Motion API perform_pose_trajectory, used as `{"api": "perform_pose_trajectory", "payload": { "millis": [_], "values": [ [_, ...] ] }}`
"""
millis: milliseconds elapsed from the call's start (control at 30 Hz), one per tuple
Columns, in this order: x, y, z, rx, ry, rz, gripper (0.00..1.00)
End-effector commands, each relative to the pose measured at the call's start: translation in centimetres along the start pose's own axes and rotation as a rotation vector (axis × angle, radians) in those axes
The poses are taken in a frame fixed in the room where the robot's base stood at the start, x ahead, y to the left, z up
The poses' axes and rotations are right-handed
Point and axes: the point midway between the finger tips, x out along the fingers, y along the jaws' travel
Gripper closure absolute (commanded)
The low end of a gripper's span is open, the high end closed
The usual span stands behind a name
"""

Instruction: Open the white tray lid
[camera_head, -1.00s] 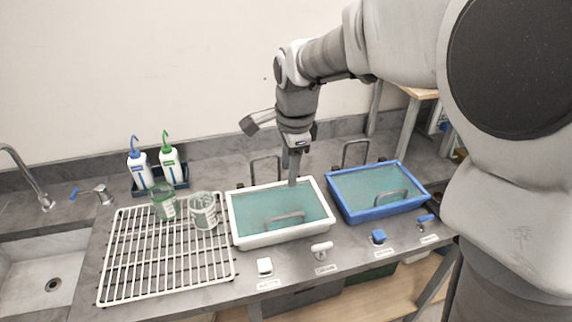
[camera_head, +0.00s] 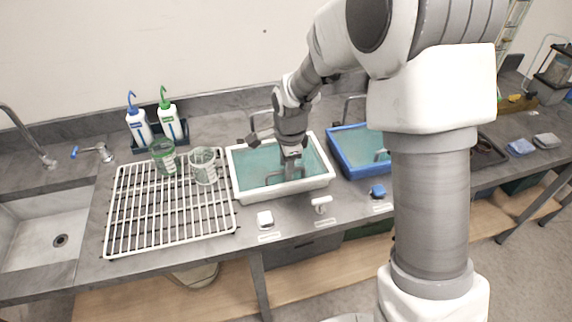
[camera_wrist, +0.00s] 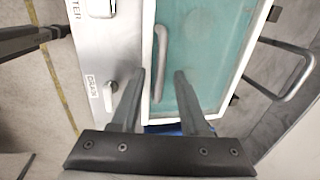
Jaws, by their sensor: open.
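The white tray (camera_head: 236,176) stands on the bench with a translucent teal lid (camera_head: 252,162) over it; the lid lies flat and closed. My gripper (camera_head: 276,178) points down over the front part of this lid and partly hides it. In the wrist view my gripper (camera_wrist: 160,72) is open, its two dark fingers apart and empty. The lid's grey bar handle (camera_wrist: 161,50) lies ahead between the line of the fingers, its near end close to the fingertips. Whether the fingers touch the lid (camera_wrist: 205,50) I cannot tell.
A blue tray (camera_head: 345,165) stands close on the right, partly behind my arm. A white drying rack (camera_head: 150,225) with two green-marked beakers is on the left. A sink is at far left.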

Motion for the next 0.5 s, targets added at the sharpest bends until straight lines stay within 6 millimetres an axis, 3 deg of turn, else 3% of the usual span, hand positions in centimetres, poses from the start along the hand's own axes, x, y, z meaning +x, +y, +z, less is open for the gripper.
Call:
{"api": "perform_pose_trajectory", "payload": {
  "millis": [300,500],
  "values": [
    [0.21,-0.01,0.00,0.000,0.000,0.000,0.57],
    [0.19,-0.01,0.00,0.000,0.000,0.000,0.93]
  ]
}}
